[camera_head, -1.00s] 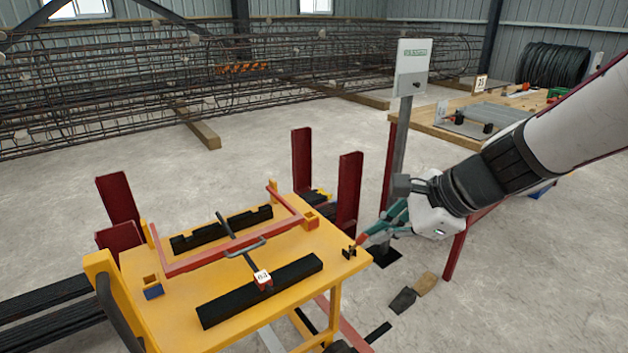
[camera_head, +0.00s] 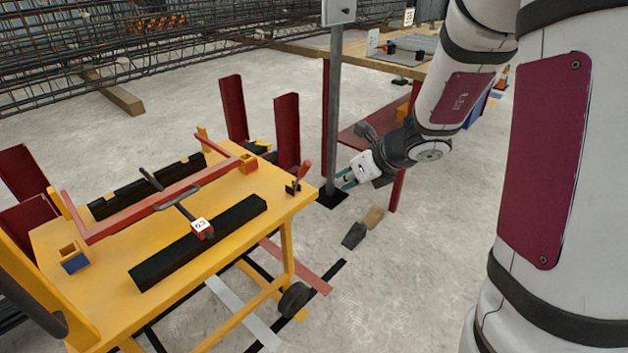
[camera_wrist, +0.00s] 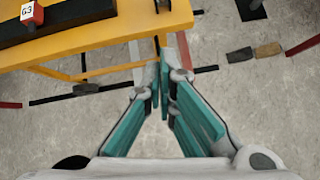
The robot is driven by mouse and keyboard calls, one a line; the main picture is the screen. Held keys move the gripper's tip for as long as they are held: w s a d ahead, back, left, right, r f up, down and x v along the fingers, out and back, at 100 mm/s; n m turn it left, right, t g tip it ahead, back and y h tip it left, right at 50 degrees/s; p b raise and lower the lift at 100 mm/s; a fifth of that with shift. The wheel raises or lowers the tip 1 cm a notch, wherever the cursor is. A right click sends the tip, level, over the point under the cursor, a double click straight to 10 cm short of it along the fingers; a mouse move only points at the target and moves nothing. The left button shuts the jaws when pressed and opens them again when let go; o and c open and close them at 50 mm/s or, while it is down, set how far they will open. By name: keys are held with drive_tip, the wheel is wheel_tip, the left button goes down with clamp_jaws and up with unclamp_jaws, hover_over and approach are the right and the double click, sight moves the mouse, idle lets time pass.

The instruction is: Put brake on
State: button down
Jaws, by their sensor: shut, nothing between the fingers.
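A yellow cart (camera_head: 190,230) stands at the left in the head view. At its right corner is a small black bracket with a red-handled brake lever (camera_head: 303,172), which stands nearly upright. My gripper (camera_head: 345,181) is to the right of the lever, apart from it, beside the grey post. Its teal fingers are shut and empty. In the wrist view the fingers (camera_wrist: 165,75) point toward the cart edge (camera_wrist: 100,45). The black bracket (camera_wrist: 162,5) shows at the top there; I cannot clearly make out the lever in that view.
The grey post (camera_head: 332,110) rises just behind my gripper. Two small wedge-like blocks, one dark (camera_head: 354,235) and one tan (camera_head: 374,216), lie on the floor. Dark red uprights (camera_head: 287,132) stand behind the cart. A wooden table (camera_head: 385,60) is at the back.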

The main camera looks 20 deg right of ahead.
sight(300, 176)
drive_tip(key=shift+f, duration=0.1)
drive_tip(key=w+a+f+b, duration=0.3)
drive_tip(key=w+a+f, duration=0.1)
drive_tip(key=w, duration=0.5)
drive_tip(key=shift+w+f, duration=0.2)
drive_tip(key=shift+f, duration=0.5)
drive_tip(key=shift+r+p, duration=0.15)
drive_tip(key=shift+p, duration=0.15)
drive_tip(key=shift+w+a+r+p, duration=0.1)
drive_tip(key=shift+r+p, duration=0.05)
drive_tip(key=shift+p, duration=0.8)
